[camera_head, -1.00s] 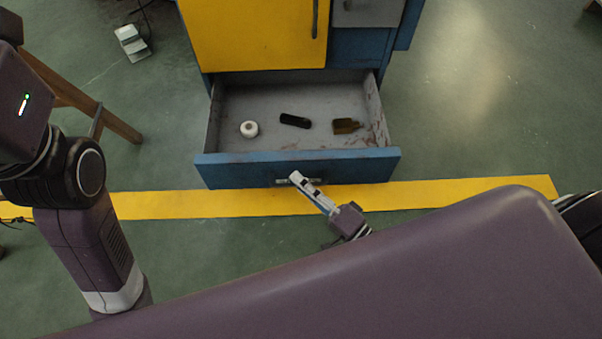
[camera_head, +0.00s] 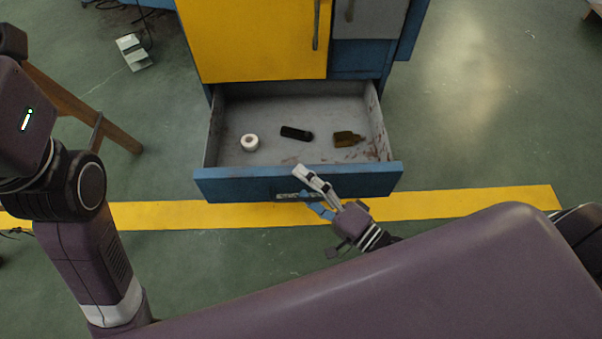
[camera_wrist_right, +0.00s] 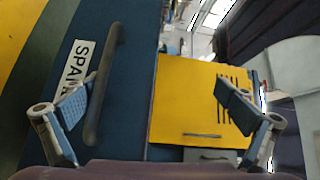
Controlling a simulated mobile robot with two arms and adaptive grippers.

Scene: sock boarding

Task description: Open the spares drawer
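The spares drawer (camera_head: 230,185) is a blue-fronted drawer at the bottom of the cabinet. It stands pulled well out, its grey inside showing. In the right wrist view its front carries a dark bar handle (camera_wrist_right: 105,85) and a white label (camera_wrist_right: 76,68), partly hidden, with the letters "SPA" readable. My right gripper (camera_head: 304,188) is at the drawer front by the handle. Its fingers are spread wide in the wrist view (camera_wrist_right: 158,108); the handle lies between them, close to the left finger, and looks ungripped. My left arm shows at the left, its gripper out of frame.
In the drawer lie a white roll (camera_head: 249,142), a black item (camera_head: 296,133) and a brown item (camera_head: 347,139). Above are a yellow door (camera_head: 255,40) and a grey panel (camera_head: 370,18). A wooden leg (camera_head: 110,130) stands left. The floor right of the drawer is clear.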

